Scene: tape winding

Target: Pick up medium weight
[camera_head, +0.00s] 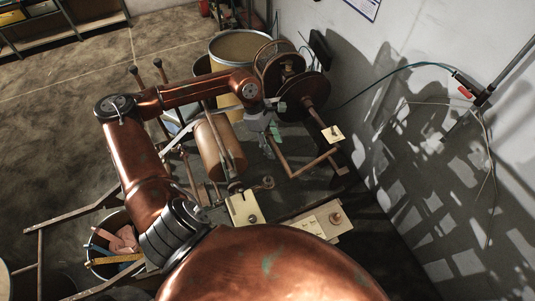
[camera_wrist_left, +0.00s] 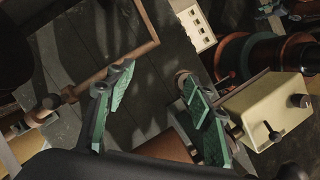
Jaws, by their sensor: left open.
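I cannot pick out the medium weight for sure in either view. A small dark round piece (camera_head: 268,182) sits by the roller's near end in the head view, but I cannot tell whether it is a weight. My left gripper (camera_head: 272,128) is above the winding machine, beside the brown roller (camera_head: 222,147). In the left wrist view my left gripper (camera_wrist_left: 158,95) has its two green-padded fingers wide apart. My right gripper is in neither view.
A cream control box (camera_head: 243,208) with a knob stands near the roller's end. A bent metal bar (camera_head: 305,165) sticks out at the right. Large reels (camera_head: 303,95) and a drum (camera_head: 238,46) stand behind. A bucket (camera_head: 116,245) holds several coloured pieces. A grey wall closes the right side.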

